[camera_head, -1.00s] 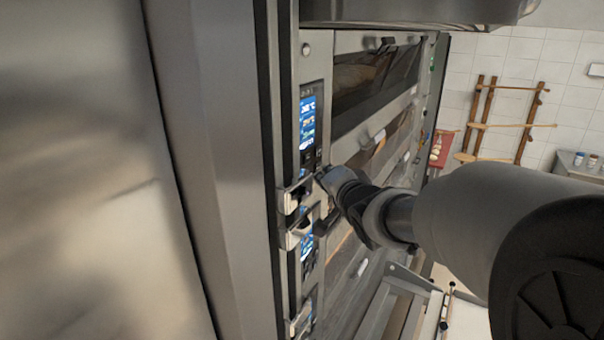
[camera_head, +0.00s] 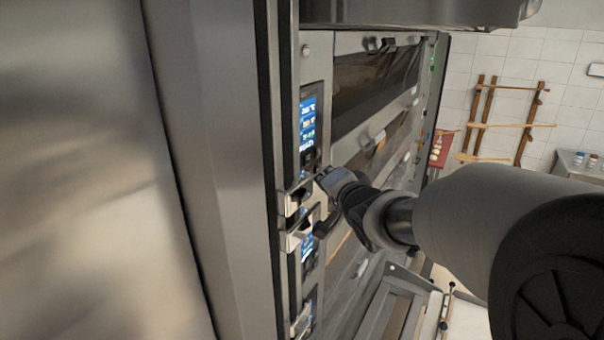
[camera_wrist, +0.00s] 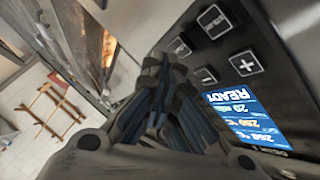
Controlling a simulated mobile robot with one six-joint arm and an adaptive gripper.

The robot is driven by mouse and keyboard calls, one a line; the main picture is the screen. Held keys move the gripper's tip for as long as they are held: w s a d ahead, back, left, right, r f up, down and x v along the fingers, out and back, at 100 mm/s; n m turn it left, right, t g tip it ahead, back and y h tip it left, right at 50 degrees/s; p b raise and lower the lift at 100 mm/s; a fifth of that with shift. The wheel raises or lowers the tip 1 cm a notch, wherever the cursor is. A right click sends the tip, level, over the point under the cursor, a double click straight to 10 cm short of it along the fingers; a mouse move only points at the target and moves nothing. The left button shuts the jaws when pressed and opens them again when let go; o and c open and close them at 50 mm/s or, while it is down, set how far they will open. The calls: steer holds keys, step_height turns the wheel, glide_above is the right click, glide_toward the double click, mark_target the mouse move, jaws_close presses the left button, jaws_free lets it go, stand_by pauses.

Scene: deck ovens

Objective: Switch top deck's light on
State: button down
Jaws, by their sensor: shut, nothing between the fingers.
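The top deck's control panel (camera_head: 308,130) is a dark upright strip with a lit blue display, left of the top deck's window (camera_head: 372,78). In the wrist view its display (camera_wrist: 243,118) reads READY with temperature lines. Several square buttons sit beside it, including one with a plus sign (camera_wrist: 245,63) and smaller ones (camera_wrist: 180,47) whose icons are hard to read. My gripper (camera_head: 322,180) is at the panel's lower end, fingers together and empty. In the wrist view the gripper's tips (camera_wrist: 170,62) point at the smaller buttons; I cannot tell whether they touch.
Metal brackets (camera_head: 293,200) stick out just below the panel, close to my gripper. Another lit panel (camera_head: 308,248) sits lower. Door handles (camera_head: 380,137) project from the oven front. An orange glow (camera_wrist: 108,48) shows behind glass in the wrist view. A wooden rack (camera_head: 505,122) hangs on the tiled wall.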

steer(key=shift+a+r, duration=0.1)
steer(key=shift+r, duration=0.25)
steer(key=s+d+p, duration=0.3)
steer(key=d, duration=0.1)
steer(key=shift+f, duration=0.35)
steer(key=shift+d, duration=0.15)
stand_by(1.1)
